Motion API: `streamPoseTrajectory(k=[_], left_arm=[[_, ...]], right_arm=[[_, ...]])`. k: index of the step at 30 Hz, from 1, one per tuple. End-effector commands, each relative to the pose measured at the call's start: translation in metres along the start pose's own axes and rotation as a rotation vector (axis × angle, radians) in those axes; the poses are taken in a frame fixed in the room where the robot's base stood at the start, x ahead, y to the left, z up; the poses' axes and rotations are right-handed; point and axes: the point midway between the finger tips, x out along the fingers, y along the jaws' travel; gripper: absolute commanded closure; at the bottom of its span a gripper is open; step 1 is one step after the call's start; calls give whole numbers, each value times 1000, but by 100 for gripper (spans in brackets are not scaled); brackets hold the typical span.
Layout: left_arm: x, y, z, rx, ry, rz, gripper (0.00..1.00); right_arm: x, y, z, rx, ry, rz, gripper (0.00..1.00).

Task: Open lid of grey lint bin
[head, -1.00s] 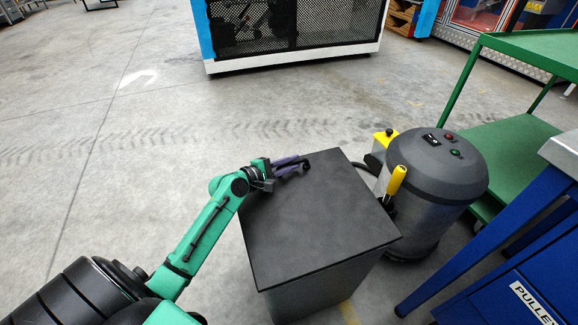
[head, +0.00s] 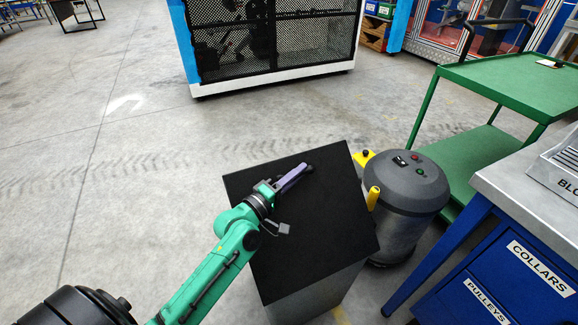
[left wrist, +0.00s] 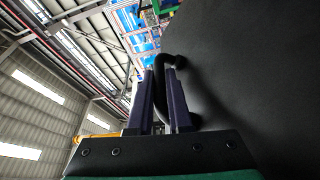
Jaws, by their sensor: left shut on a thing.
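The grey lint bin (head: 318,298) stands in front of me in the head view, with its dark, flat lid (head: 310,225) on top. The lid looks tilted, its far, handle-side edge a little raised. The lid hides the bin's inside. My left gripper (head: 304,171) is shut on the dark handle near the lid's far edge. In the left wrist view, the fingers (left wrist: 166,90) close around the curved handle (left wrist: 172,62), and the lid (left wrist: 250,80) fills the right side. My right gripper is not in view.
A grey drum-shaped machine (head: 405,185) with yellow parts stands close to the bin's right. A mesh-fronted cabinet (head: 270,50) stands at the back. The floor to the left is open.

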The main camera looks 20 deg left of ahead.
Motion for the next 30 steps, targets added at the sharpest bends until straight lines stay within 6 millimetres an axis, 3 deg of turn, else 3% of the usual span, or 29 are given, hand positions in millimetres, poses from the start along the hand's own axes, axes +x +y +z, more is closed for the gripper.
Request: streamPoseTrajectory(k=[1,8,15,21,30], left_arm=[[-4,16,9,35,-3,14,100],[-24,55,56,238,-2,98,100],[-46,82,111,438,-2,182,100],[-62,93,149,576,0,239,100],[-76,97,184,693,0,287,100]], right_arm=[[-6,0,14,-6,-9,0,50],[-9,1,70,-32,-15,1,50],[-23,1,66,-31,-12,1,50],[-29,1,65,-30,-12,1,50],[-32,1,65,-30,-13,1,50]])
